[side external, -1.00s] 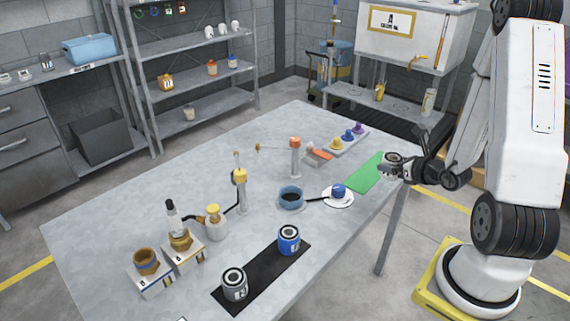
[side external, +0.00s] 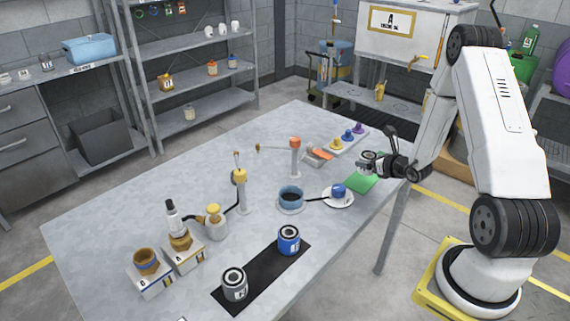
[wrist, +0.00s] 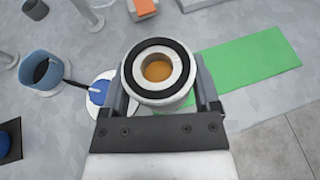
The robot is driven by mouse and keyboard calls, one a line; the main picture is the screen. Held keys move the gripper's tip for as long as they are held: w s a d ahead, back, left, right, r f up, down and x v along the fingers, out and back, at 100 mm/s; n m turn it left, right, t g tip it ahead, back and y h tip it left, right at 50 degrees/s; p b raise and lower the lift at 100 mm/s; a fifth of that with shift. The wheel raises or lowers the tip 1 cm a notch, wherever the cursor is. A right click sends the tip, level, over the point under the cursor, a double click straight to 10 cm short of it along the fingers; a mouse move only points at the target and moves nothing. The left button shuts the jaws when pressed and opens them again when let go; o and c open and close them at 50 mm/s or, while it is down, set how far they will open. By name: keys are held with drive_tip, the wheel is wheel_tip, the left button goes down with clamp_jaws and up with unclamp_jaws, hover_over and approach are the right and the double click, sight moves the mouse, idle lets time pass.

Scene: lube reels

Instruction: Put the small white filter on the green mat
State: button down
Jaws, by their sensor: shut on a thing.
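A small white filter (wrist: 158,71) with a black ring on top and an orange-brown centre sits between my gripper's fingers in the wrist view. My gripper (side external: 370,163) is shut on it. In the side view the filter (side external: 367,157) shows small at the fingertips, over or beside the far part of the green mat. The green mat (side external: 361,184) lies flat near the table's right edge, partly hidden by my gripper. In the wrist view the mat (wrist: 252,62) extends to the right of the filter, and its visible surface is bare.
A white saucer with a blue knobbed piece (side external: 338,190) lies just left of the mat, near a blue cup (side external: 291,196). An orange-topped post (side external: 295,155) and a tray of coloured pieces (side external: 346,138) stand farther back. Blue and grey cans rest on a black strip (side external: 262,277).

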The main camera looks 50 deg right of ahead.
drive_tip(key=shift+w+d+f, duration=0.3)
drive_tip(key=shift+w+f, duration=0.2)
drive_tip(key=shift+f, duration=0.15)
drive_tip(key=shift+w+d+f, duration=0.3)
drive_tip(key=shift+w+f, duration=0.15)
drive_tip(key=shift+f, duration=0.2)
drive_tip(key=shift+w+d+f, duration=0.15)
drive_tip(key=shift+w+f, duration=0.1)
drive_tip(key=shift+f, duration=1.55)
drive_tip(key=shift+f, duration=0.1)
unclamp_jaws()
drive_tip(key=shift+f, duration=0.1)
drive_tip(key=shift+s+r, duration=0.1)
drive_tip(key=shift+r, duration=0.1)
drive_tip(key=v, duration=1.2)
